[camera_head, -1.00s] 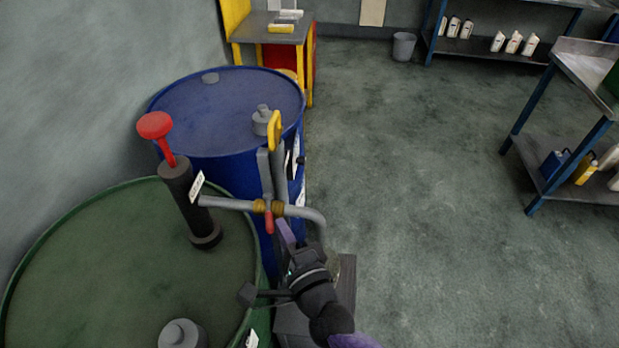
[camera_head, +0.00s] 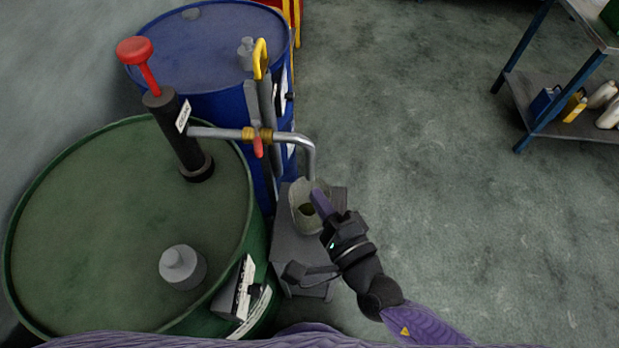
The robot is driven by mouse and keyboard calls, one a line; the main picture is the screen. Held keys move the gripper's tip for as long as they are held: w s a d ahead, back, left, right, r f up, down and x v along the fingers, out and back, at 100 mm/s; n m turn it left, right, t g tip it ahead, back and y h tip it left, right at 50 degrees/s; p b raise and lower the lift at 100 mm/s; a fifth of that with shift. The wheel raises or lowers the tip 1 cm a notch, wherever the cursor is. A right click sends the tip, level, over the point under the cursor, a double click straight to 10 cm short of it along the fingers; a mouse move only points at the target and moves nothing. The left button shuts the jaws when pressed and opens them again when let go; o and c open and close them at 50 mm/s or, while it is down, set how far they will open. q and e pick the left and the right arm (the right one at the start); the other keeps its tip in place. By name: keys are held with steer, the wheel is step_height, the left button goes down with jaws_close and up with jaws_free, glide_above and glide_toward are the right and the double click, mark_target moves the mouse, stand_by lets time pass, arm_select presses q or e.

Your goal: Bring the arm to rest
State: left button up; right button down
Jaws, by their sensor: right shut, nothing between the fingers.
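My right gripper (camera_head: 318,198) is shut and empty. It is beside a pale jug-like container (camera_head: 304,214) on a small grey stand (camera_head: 290,248); I cannot tell whether they touch. The pump's bent metal spout (camera_head: 309,150) comes down just above the container. The black hand pump (camera_head: 180,140) with a red knob (camera_head: 134,50) stands on the green drum (camera_head: 90,220). A red valve lever (camera_head: 258,148) hangs on the spout pipe. My left gripper is not in view.
A blue drum (camera_head: 205,60) stands behind the green one, with a yellow-handled upright bar (camera_head: 261,60) beside it. A blue-legged shelf (camera_head: 545,110) with bottles is at the upper right. The floor (camera_head: 450,200) between is clear.

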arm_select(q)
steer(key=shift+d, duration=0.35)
